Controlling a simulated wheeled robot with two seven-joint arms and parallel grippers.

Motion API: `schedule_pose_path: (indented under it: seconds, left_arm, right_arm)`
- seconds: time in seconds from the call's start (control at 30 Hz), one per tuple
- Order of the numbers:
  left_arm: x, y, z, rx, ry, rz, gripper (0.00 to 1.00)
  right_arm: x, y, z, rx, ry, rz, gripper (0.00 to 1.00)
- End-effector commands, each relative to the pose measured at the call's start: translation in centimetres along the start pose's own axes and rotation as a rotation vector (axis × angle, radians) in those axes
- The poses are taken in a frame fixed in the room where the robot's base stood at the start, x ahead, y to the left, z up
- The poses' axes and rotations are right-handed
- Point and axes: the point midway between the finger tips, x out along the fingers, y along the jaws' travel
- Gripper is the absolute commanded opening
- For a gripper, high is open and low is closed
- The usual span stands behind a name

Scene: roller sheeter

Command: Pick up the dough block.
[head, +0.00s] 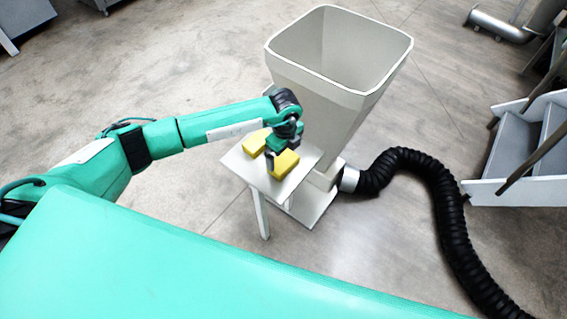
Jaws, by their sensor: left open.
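Yellow dough (286,164) lies on a small light-grey table (240,165) beside a hopper. A second yellow part (253,143) shows to the left of my gripper. I cannot tell whether the two parts are one block or separate blocks, as the gripper covers the space between them. My left gripper (272,156) is open and points down at the dough, with its fingers close to it. Whether the fingers touch the dough is hidden. My right gripper is not in view.
A tall grey hopper (335,75) with an open top stands right behind the table. A black corrugated hose (440,180) runs from its base across the floor to the right. Grey steps (520,150) stand at the right edge. The floor left of the table is clear.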

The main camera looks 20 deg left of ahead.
Motion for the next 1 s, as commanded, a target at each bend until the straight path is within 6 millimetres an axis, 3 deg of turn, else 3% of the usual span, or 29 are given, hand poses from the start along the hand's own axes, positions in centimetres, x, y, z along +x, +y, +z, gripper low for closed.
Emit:
schedule_pose_path:
  seconds: [0.33,0.63,0.83,1.0]
  left_arm:
    - [4.5,0.3,0.1,0.0,0.001,0.002,1.0]
    - [5.2,0.3,0.2,0.001,0.001,0.0,1.0]
    - [5.2,0.3,0.2,0.0,0.001,0.0,0.63]
    - [5.1,0.2,0.2,0.0,0.001,-0.001,0.61]
  right_arm:
    - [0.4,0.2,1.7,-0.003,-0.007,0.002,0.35]
    - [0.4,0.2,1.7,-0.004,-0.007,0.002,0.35]
    - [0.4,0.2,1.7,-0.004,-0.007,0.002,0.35]
    - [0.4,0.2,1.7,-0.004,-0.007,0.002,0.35]
